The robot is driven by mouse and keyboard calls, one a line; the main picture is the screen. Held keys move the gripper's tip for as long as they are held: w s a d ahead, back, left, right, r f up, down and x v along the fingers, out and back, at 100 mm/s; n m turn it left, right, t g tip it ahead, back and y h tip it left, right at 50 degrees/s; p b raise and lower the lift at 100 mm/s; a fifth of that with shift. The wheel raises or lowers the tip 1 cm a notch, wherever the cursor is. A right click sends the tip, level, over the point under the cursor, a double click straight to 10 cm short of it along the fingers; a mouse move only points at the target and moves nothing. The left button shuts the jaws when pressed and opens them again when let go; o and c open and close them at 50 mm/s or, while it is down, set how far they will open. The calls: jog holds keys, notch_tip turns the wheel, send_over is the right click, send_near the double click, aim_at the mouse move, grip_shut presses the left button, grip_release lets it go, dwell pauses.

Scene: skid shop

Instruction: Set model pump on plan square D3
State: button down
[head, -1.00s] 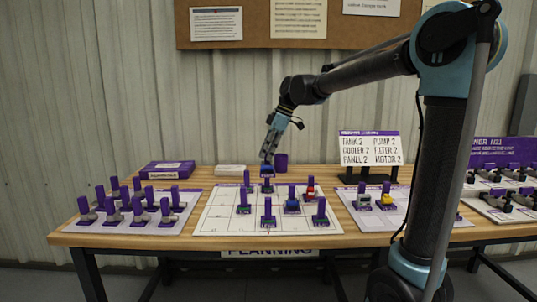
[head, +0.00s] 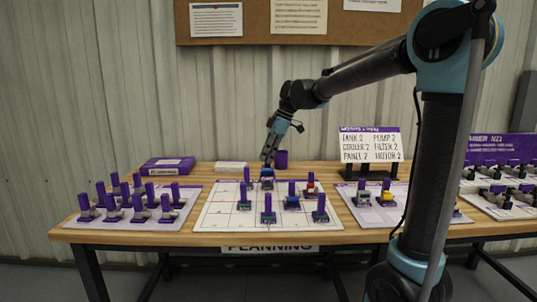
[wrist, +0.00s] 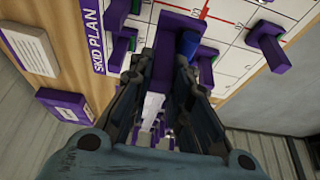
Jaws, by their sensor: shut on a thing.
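My gripper (head: 267,160) points down over the back of the white plan board (head: 218,213). It is shut on a purple-handled model with a blue body, taken as the model pump (head: 267,184); the blue body (wrist: 188,44) also shows in the wrist view. The model is at the board's back-middle part, at or just above the surface; I cannot tell whether it touches. The fingers hide part of the handle.
A tray (head: 82,220) of grey models is at left. The plan's front-left squares are clear.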

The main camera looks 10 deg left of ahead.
aim_at(268, 170)
jog(key=shift+f, duration=1.45)
jog(key=shift+f, duration=0.15)
jog(key=shift+f, duration=1.65)
jog(key=shift+f, duration=0.7)
jog(key=c, duration=1.4)
grip_release()
jog(key=shift+r, duration=0.7)
jog(key=shift+r, duration=3.4)
